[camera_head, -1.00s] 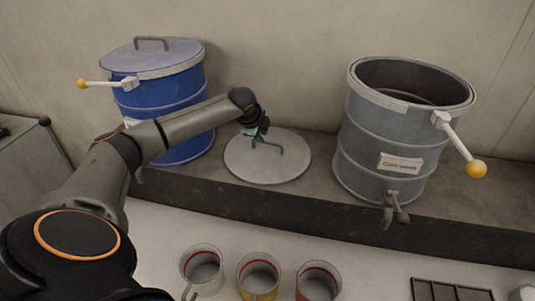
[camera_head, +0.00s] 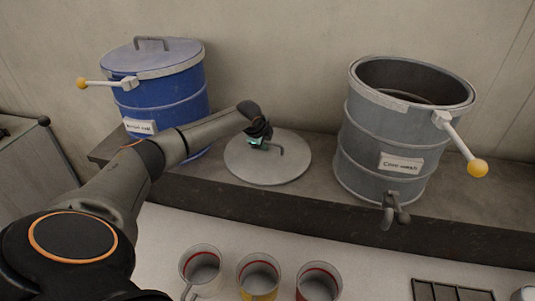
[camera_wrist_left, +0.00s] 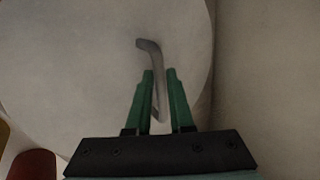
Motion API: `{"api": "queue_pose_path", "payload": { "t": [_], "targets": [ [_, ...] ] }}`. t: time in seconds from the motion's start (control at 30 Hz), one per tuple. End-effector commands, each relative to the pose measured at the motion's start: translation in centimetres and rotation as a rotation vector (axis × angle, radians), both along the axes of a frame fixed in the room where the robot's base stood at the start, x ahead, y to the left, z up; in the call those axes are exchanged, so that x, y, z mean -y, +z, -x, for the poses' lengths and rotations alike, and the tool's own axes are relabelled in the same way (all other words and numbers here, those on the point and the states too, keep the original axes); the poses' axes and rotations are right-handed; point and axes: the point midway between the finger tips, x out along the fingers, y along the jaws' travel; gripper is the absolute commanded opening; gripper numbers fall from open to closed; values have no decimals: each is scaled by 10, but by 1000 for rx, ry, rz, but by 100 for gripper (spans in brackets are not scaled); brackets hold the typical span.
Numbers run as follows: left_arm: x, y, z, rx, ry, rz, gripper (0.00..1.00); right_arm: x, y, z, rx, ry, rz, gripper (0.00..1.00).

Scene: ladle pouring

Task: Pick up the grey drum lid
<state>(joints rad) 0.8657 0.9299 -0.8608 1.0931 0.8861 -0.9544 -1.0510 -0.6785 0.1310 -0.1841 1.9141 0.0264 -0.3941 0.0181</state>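The grey drum lid (camera_head: 262,170) lies flat on the dark shelf between the two drums, with a bent bar handle (camera_head: 278,149) on top. My left gripper (camera_head: 258,143) is at this handle, reaching in from the left and covering part of it. In the left wrist view, the green fingers (camera_wrist_left: 160,78) stand on either side of the handle (camera_wrist_left: 150,49), close against it with almost no gap at the tips. The lid (camera_wrist_left: 80,70) fills much of that view. The open grey drum (camera_head: 362,135) stands to the right. My right gripper is not in view.
A blue drum (camera_head: 165,95) with its lid on stands at the left. Its yellow-knobbed lever (camera_head: 103,83) and the grey drum's lever (camera_head: 462,146) stick out. Several cups (camera_head: 258,275) stand on the white surface below, near a dark rack (camera_head: 452,292).

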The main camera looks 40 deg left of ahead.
Motion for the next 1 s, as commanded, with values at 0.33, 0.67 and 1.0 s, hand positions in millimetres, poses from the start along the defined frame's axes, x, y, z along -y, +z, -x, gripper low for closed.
{"api": "queue_pose_path", "payload": {
  "t": [0.33, 0.67, 1.0],
  "targets": [
    [0, 0, 0, 0, 1, 0, 0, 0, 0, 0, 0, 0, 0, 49],
    [-1, 0, 0, -1, 1, 0, 0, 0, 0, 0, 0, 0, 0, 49],
    [-1, 0, 1, -1, 2, -1, 0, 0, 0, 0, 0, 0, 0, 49]
  ]
}}
